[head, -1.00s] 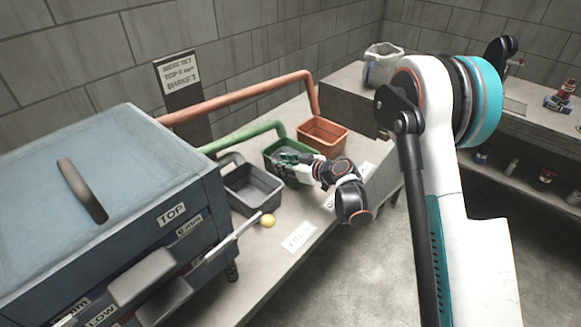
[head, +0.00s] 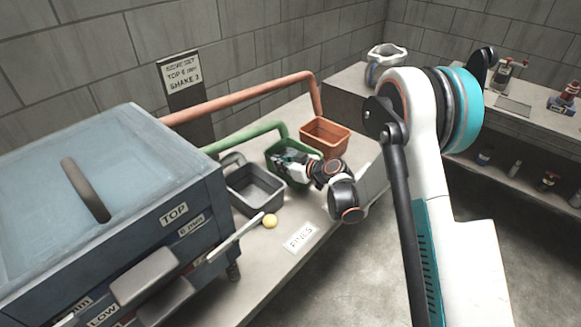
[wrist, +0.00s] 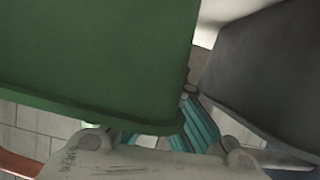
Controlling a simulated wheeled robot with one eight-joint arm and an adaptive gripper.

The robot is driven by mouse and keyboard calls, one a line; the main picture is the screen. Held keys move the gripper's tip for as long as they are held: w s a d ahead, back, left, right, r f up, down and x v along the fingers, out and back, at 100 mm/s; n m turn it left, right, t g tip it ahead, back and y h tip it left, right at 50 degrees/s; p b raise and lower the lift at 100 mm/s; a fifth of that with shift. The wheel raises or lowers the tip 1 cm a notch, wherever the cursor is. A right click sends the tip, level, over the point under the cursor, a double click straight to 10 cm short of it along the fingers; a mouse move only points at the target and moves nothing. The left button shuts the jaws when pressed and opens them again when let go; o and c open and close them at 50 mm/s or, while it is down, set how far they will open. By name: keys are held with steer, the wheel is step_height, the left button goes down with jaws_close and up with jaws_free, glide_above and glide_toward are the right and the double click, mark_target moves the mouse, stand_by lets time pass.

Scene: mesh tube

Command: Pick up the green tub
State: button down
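The green tub (head: 279,177) sits on the bench between a grey tub and a terracotta tub, under the end of a green pipe. My gripper (head: 286,158) is at the green tub, overlapping its opening in the head view. In the wrist view the green tub (wrist: 95,55) fills the upper left, very close to my gripper. A teal-padded finger (wrist: 195,125) shows beside its edge, on the grey tub's side. The other finger is hidden behind the green tub, so its grip cannot be judged.
The grey tub (head: 266,201) stands close on the left; its wall (wrist: 265,75) is near my finger. The terracotta tub (head: 326,139) is just behind. A yellow ball (head: 270,221) and a FINES label (head: 300,237) lie in front. The blue drawer unit (head: 120,200) blocks the left.

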steer(key=shift+r, duration=0.25)
steer(key=shift+r+p, duration=1.1)
steer(key=shift+r, duration=0.55)
steer(key=shift+s+d+f, duration=0.1)
steer(key=shift+s+d, duration=0.4)
steer(key=shift+d, duration=0.25)
steer(key=s+d+b, duration=0.1)
steer(key=s+d, duration=0.9)
steer(key=d, duration=0.2)
steer(key=shift+s+d+b, duration=0.15)
steer(key=shift+b, duration=0.2)
